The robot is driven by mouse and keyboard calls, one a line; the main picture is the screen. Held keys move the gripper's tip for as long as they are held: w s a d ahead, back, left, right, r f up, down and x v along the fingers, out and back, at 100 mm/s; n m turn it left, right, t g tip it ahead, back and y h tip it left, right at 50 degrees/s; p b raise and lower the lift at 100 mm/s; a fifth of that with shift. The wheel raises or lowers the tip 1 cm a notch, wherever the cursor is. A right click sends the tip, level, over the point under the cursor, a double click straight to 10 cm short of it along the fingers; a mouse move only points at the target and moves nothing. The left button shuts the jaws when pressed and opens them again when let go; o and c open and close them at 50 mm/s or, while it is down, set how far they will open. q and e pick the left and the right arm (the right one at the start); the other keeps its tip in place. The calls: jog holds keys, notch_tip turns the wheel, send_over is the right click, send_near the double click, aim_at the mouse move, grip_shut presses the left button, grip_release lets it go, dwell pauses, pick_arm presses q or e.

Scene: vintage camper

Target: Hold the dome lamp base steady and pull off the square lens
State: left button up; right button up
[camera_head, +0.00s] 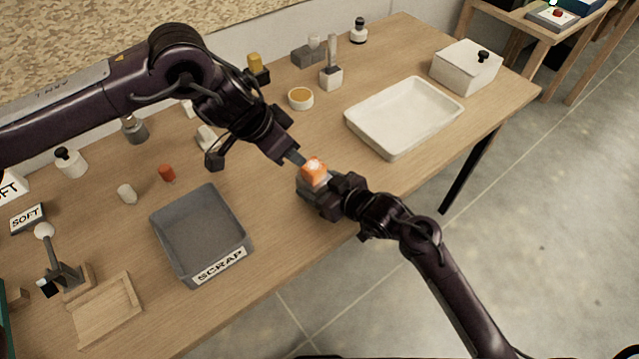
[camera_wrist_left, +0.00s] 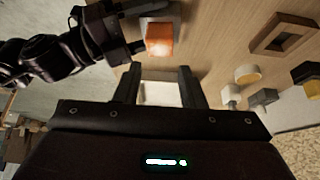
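The square orange lens (camera_head: 314,167) sits on the grey dome lamp base (camera_head: 305,188) near the table's front edge. The lens also shows beyond my left fingertips in the left wrist view (camera_wrist_left: 160,38). My right gripper (camera_head: 322,190) is at the base, its fingers on either side of it; it looks shut on the base, though contact is partly hidden. My left gripper (camera_head: 292,158) is just above and left of the lens, pointing at it. In the left wrist view its two fingers (camera_wrist_left: 159,80) stand apart, with no lens between them.
A grey SCRAP bin (camera_head: 205,235) stands to the left, and a white tray (camera_head: 385,145) to the right. A white lidded box (camera_head: 466,66) is at the right end. Several small parts lie along the back and left.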

aim_at(308, 169)
jog(key=c, duration=0.7)
pick_arm(q)
jog(key=shift+o, duration=0.6)
pick_arm(e)
jog(key=shift+c, duration=0.6)
pick_arm(q)
jog(key=shift+o, duration=1.1)
jog(key=shift+d+f, duration=0.1)
jog(key=shift+o, duration=0.7)
jog(key=shift+s+d+f, duration=0.1)
jog(key=shift+d+f, duration=0.05)
jog(key=shift+f, duration=0.15)
jog(key=shift+n+t, duration=0.3)
jog(key=shift+n, duration=0.4)
jog(key=shift+s+x, duration=0.15)
jog(key=shift+x, duration=2.2)
jog(key=shift+s+x, duration=0.1)
jog(key=shift+x, duration=2.2)
jog(key=shift+f, duration=0.2)
jog(key=shift+c, duration=0.5)
jog(key=shift+a, duration=0.25)
jog(key=c, duration=1)
jog(key=shift+o, duration=0.2)
